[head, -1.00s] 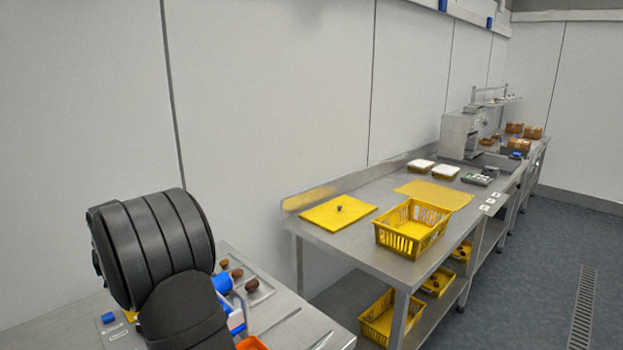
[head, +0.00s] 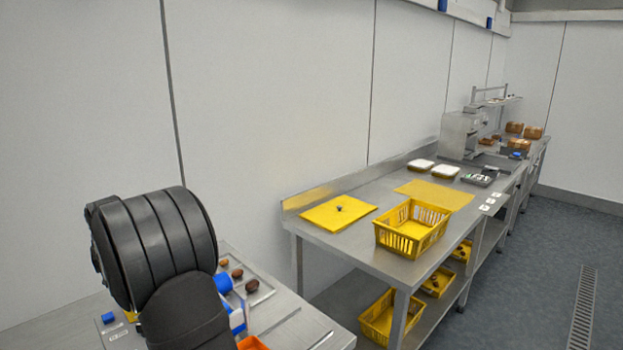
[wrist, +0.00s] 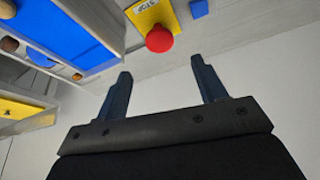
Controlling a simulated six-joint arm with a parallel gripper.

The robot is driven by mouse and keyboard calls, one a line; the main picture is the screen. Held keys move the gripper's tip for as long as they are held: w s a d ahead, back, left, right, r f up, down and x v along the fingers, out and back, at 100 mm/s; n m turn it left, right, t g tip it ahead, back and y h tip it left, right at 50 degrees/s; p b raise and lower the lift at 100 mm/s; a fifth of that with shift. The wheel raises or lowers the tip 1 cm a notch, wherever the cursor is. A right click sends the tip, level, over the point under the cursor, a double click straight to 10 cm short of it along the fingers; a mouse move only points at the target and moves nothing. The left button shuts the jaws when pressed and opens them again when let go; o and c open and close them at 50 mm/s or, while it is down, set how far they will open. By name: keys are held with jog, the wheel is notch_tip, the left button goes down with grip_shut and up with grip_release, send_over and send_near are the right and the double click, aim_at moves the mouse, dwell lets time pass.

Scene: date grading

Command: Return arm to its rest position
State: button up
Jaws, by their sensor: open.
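My gripper (wrist: 164,85) shows in the wrist view with its two dark fingers spread apart and nothing between them. Its fingertips point towards a steel bench surface (wrist: 226,28). In the head view my dark arm links fill the lower left and hide part of the near bench (head: 290,318); the gripper itself cannot be made out there.
A red stop button (wrist: 159,39) on a yellow plate stands just beyond the fingers. A blue panel (wrist: 66,38) and several dates lie to its left. A long steel table to the right holds a yellow basket (head: 413,228) and a yellow mat (head: 338,212).

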jog(key=x, duration=0.8)
jog(key=shift+f, duration=0.4)
jog(key=v, duration=1.7)
jog(key=shift+w+d+r+n+g+y, duration=0.15)
jog(key=shift+w+d+n+g, duration=0.3)
jog(key=shift+n, duration=2.3)
jog(key=shift+w+d+n+g+y, duration=0.3)
jog(key=shift+w+d+n, duration=0.3)
jog(key=shift+n, duration=2.1)
jog(key=shift+w+d+r+n+g+y, duration=0.15)
jog(key=shift+w+d+n+g, duration=0.35)
jog(key=shift+n, duration=2.25)
jog(key=shift+w+a, duration=0.15)
